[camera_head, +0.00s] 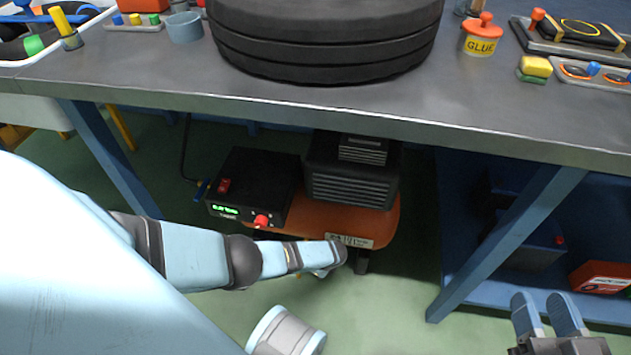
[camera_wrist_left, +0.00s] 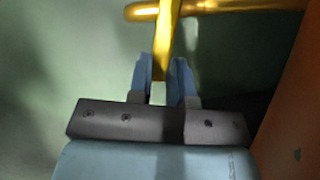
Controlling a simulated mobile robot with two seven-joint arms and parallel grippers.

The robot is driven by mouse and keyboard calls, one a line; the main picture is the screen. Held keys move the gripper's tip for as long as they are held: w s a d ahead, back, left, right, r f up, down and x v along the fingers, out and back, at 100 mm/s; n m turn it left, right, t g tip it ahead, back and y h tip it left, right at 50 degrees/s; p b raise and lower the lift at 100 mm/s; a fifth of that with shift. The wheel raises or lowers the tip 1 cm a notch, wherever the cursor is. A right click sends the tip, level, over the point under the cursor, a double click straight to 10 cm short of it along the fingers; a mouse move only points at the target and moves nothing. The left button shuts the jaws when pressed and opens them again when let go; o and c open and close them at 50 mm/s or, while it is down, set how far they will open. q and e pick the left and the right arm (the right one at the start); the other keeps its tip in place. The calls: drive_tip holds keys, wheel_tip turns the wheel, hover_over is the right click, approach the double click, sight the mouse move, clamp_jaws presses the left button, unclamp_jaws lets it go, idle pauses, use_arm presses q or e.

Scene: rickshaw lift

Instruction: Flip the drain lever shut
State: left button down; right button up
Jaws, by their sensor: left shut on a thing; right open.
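A yellow drain lever (camera_wrist_left: 164,35) shows in the left wrist view, running down from a yellow pipe (camera_wrist_left: 225,8) at the top. My left gripper (camera_wrist_left: 164,72) is shut on the lever's lower end, one blue finger on each side. In the head view my left arm reaches under the table to the underside of an orange compressor tank (camera_head: 377,222). The arm and tank hide the lever and the left fingertips there. My right gripper (camera_head: 544,303) is open and empty at the lower right of the head view.
A black control box (camera_head: 248,185) with a red knob and a dark motor housing (camera_head: 350,180) sit by the tank. The workbench edge (camera_head: 300,103) and its blue legs (camera_head: 505,245) frame the space. A large tyre (camera_head: 325,40) lies on the bench.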

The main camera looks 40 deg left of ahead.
use_arm(q)
drive_tip(key=shift+w+d, duration=0.1)
use_arm(e)
drive_tip(key=shift+w+r, duration=0.1)
drive_tip(key=shift+w, duration=0.05)
use_arm(q)
drive_tip(key=c, duration=1)
unclamp_jaws()
drive_tip(key=shift+c, duration=0.2)
drive_tip(key=shift+r, duration=0.1)
use_arm(e)
drive_tip(key=shift+r, duration=0.15)
use_arm(q)
drive_tip(key=shift+d+r+p, duration=0.1)
drive_tip(key=shift+r+p, duration=0.25)
drive_tip(key=shift+p, duration=0.05)
drive_tip(key=p+v, duration=0.8)
drive_tip(key=v, duration=0.4)
drive_tip(key=shift+r+p, duration=0.35)
drive_tip(key=shift+r, duration=0.05)
use_arm(e)
wheel_tip(320, 180, up, 9)
drive_tip(key=s+m+t, duration=0.2)
drive_tip(key=m, duration=0.1)
drive_tip(key=shift+a+t, duration=0.15)
drive_tip(key=shift+t, duration=0.25)
use_arm(q)
drive_tip(key=shift+w+d, duration=0.1)
drive_tip(key=shift+w, duration=0.05)
